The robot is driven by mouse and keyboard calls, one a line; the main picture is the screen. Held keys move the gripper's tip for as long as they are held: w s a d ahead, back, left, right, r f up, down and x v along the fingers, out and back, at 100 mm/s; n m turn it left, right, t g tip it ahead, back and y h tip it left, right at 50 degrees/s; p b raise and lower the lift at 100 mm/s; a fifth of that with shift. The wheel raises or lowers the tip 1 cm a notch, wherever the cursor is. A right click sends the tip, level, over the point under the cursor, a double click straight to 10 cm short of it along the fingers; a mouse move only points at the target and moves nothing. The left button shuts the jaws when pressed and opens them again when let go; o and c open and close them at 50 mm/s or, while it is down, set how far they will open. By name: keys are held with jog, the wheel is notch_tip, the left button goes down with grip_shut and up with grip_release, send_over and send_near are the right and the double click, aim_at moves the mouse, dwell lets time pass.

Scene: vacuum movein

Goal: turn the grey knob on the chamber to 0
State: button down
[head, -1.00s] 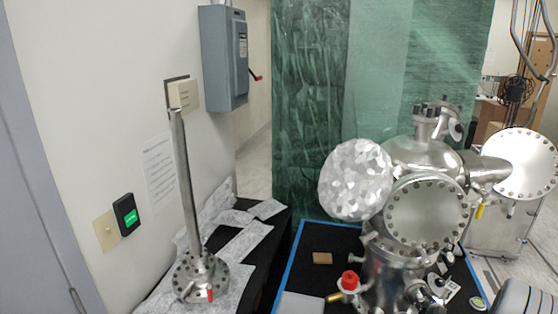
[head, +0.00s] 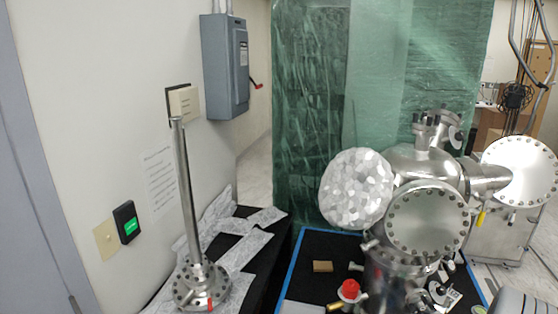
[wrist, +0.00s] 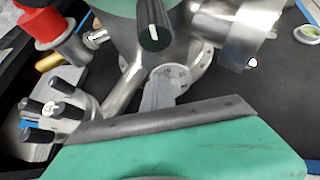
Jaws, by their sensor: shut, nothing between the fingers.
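The steel chamber (head: 395,265) stands on the dark bench at the right of the head view, with a large round flange (head: 425,218) facing me. I cannot pick out the knob or my gripper in the head view.
A red cap (wrist: 35,22) and a cluster of black knobs (wrist: 50,108) lie left of the fingers. A faceted foil-like disc (head: 357,188) sticks out left of the chamber. A tall metal tube (head: 187,195) stands at left. The bench near the small brown block (head: 322,267) is mostly clear.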

jog(key=shift+s+a+f, duration=0.1)
jog(key=shift+s+f, duration=0.1)
jog(key=shift+f, duration=0.1)
jog(key=shift+p+v, duration=0.45)
jog(key=shift+v, duration=2.55)
jog(key=shift+f, duration=0.15)
